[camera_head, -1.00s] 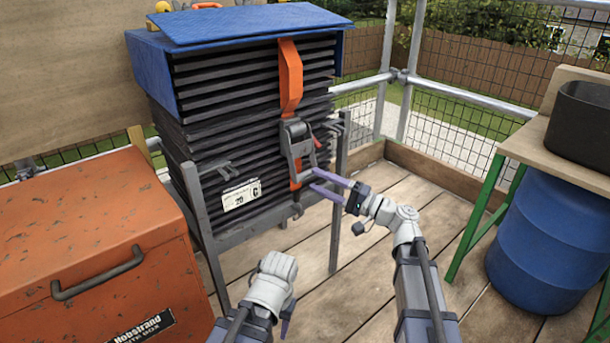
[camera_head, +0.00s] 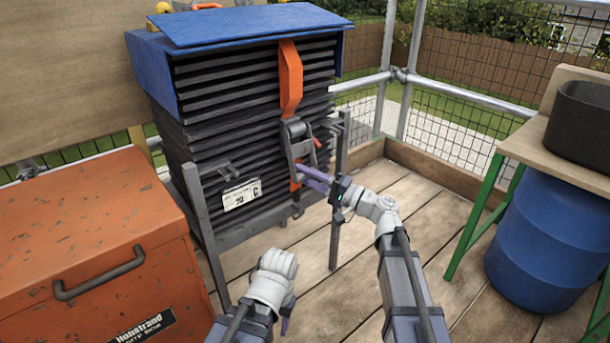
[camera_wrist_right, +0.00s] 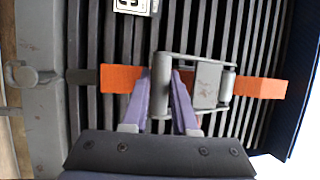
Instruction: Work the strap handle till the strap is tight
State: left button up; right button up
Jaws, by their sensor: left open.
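The strap handle (camera_head: 300,152), a grey metal frame on the ratchet (camera_head: 296,130), hangs down on the front of the dark tile stack (camera_head: 220,140). The orange strap (camera_head: 290,75) runs down the stack over it. My right gripper (camera_head: 308,179) is at the handle's lower end. In the right wrist view its purple fingers (camera_wrist_right: 168,80) lie on either side of the handle's grey crossbar (camera_wrist_right: 161,88), close together; the grip hides part of the bar. My left gripper (camera_head: 285,318) is low in the head view, away from the stack, its fingers mostly hidden behind its wrist.
An orange site box (camera_head: 90,230) stands at the left. A blue barrel (camera_head: 550,240) and a green-legged bench (camera_head: 520,145) with a black tub (camera_head: 585,125) stand at the right. Grey stand legs (camera_head: 335,230) flank the stack. The plank floor (camera_head: 400,200) between is clear.

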grip_shut()
dwell(0.9)
